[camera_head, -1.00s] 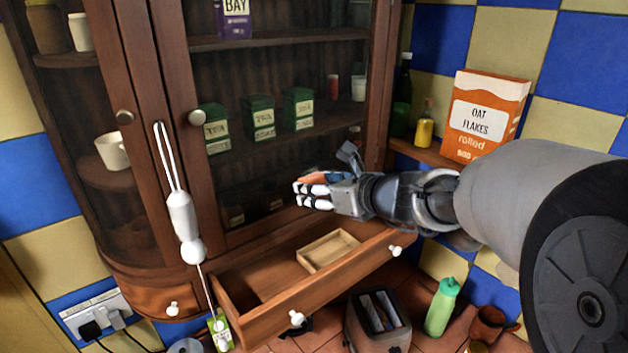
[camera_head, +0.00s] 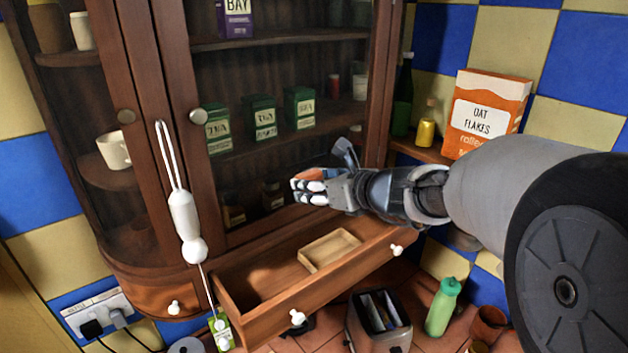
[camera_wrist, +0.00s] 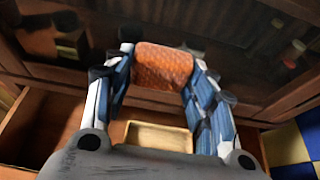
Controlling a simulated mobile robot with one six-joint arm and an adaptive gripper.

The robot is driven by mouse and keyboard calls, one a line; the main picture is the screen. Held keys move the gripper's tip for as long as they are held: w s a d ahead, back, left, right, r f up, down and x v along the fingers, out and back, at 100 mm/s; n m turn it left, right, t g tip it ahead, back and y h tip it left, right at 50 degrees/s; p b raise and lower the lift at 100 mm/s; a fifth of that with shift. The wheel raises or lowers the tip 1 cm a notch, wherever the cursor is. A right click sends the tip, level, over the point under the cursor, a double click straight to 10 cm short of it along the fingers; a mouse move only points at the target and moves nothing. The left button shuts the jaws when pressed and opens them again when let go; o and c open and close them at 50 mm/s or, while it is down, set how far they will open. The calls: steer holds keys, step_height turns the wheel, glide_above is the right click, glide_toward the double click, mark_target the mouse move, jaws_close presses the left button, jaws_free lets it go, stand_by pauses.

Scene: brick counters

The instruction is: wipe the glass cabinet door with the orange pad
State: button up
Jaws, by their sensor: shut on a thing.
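My gripper (camera_head: 312,187) is shut on the orange pad (camera_head: 313,174), in front of the lower right part of the glass cabinet door (camera_head: 290,165). In the wrist view the orange pad (camera_wrist: 163,66) sits between the fingertips of my gripper (camera_wrist: 160,75), its textured face showing. The pad is close to the glass; I cannot tell whether it touches. The door is shut, in a dark wooden frame with a round knob (camera_head: 198,117). Behind the glass are green tins (camera_head: 264,118) and a purple box (camera_head: 235,18).
An open drawer (camera_head: 262,283) with a small wooden tray (camera_head: 329,250) juts out below my gripper. A white cord toy (camera_head: 184,215) hangs at the left of the door. A toaster (camera_head: 380,320), green bottle (camera_head: 442,307) and oat flakes box (camera_head: 484,115) stand to the right.

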steer(key=shift+w+a, duration=0.1)
steer(key=shift+w, duration=0.05)
steer(key=w+d, duration=0.1)
steer(key=w+d+p, duration=0.1)
steer(key=d, duration=0.1)
steer(key=shift+w+d, duration=0.15)
steer(key=shift+w, duration=0.05)
stand_by(0.3)
steer(key=shift+s, duration=0.1)
steer(key=s+a, duration=0.1)
steer(key=s+a+b, duration=0.1)
steer(key=a, duration=0.1)
steer(key=shift+a+r+b, duration=0.1)
steer(key=shift+a+b, duration=0.1)
steer(key=shift+b, duration=0.1)
steer(key=shift+s+d+b, duration=0.1)
steer(key=shift+s+d, duration=0.45)
steer(key=shift+s, duration=0.25)
steer(key=shift+s+d+b, duration=0.1)
steer(key=shift+s+d, duration=0.45)
steer(key=shift+s, duration=0.3)
steer(key=shift+s+d+b, duration=0.1)
steer(key=shift+s+d, duration=0.45)
steer(key=shift+s, duration=0.25)
